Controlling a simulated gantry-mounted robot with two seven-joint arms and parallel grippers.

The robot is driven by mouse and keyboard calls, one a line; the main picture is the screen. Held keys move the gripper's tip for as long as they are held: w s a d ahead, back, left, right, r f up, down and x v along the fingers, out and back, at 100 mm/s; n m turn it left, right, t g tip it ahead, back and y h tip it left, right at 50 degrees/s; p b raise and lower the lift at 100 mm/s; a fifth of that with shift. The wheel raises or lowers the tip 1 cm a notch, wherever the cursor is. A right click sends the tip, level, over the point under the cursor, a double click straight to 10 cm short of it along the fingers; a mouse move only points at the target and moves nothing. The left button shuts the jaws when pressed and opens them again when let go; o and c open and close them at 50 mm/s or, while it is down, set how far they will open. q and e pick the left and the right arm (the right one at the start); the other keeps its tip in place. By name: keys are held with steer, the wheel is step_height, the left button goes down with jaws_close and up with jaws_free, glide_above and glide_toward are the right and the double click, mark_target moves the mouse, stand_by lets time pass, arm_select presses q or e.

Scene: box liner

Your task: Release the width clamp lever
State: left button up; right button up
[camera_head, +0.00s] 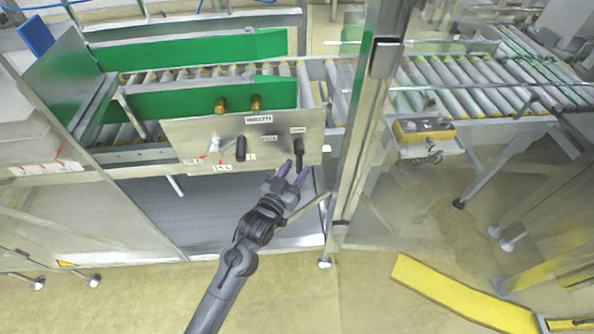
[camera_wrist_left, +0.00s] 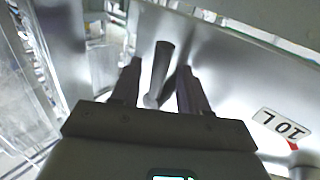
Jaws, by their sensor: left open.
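A lever with a dark handle (camera_head: 299,152) is on the right end of the metal panel (camera_head: 200,135); the panel's lettering is too small to read surely. My left gripper (camera_head: 292,173) is open just in front of and below this lever. In the left wrist view the dark handle (camera_wrist_left: 162,68) stands between the two fingers of the left gripper (camera_wrist_left: 160,85), with a gap to each finger. A second black-handled lever (camera_head: 241,148) sits farther left on the panel. My right gripper is not in view.
Two brass-coloured knobs (camera_head: 238,104) stick out above the panel. Green guide plates (camera_head: 190,48) flank a roller conveyor behind it. A clear door with a metal frame post (camera_head: 365,130) stands close on the right.

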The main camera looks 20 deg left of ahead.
arm_select(q)
steer(key=shift+w, duration=0.7)
jaws_close()
